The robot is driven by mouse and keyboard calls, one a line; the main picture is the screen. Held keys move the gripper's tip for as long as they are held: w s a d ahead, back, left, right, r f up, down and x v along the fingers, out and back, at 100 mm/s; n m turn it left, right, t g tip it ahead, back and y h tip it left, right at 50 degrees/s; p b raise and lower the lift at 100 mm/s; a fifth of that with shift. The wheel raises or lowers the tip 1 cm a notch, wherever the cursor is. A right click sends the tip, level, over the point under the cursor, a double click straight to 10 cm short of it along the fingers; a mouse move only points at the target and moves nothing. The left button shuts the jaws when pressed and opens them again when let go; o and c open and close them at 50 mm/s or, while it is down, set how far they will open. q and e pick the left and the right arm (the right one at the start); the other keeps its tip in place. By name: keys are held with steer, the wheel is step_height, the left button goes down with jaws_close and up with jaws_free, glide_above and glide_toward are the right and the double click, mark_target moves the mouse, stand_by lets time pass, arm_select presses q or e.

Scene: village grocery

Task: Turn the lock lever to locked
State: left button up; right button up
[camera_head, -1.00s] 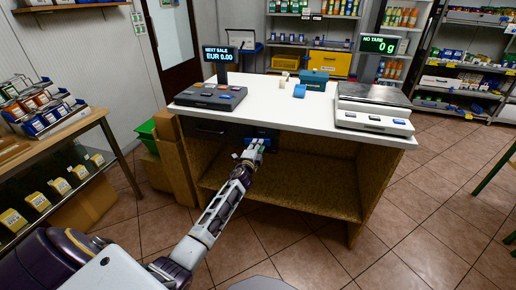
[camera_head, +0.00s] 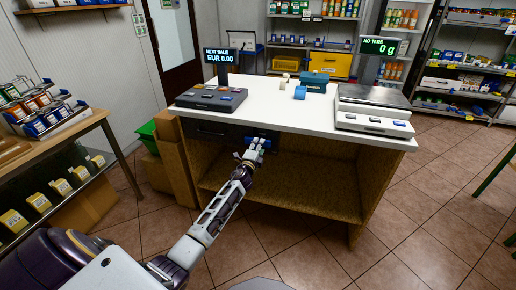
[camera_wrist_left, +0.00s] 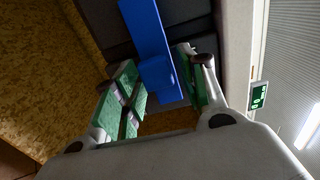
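The lock lever is a blue bar (camera_wrist_left: 150,40) on a dark panel (camera_wrist_left: 200,20) in the left wrist view. In the head view the blue piece (camera_head: 266,144) shows small under the counter top, partly hidden by my left gripper (camera_head: 256,148). In the wrist view my left gripper (camera_wrist_left: 160,85) has its green-padded fingers apart, one on each side of the blue bar's lower end. The right finger is very close to the bar; I cannot tell whether either finger touches it. My right gripper is not in view.
The white counter (camera_head: 270,113) carries a dark keypad till (camera_head: 211,97), a scale (camera_head: 372,112) and small blue and teal items. Below it is an open wooden shelf (camera_head: 310,190). A dark drawer front (camera_head: 206,128) lies to the left. Goods racks stand at left and back.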

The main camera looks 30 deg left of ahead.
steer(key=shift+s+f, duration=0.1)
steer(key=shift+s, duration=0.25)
arm_select(q)
steer(key=shift+s, duration=0.15)
steer(key=v, duration=1.1)
steer(key=shift+s+d, duration=0.2)
steer(key=shift+s, duration=0.1)
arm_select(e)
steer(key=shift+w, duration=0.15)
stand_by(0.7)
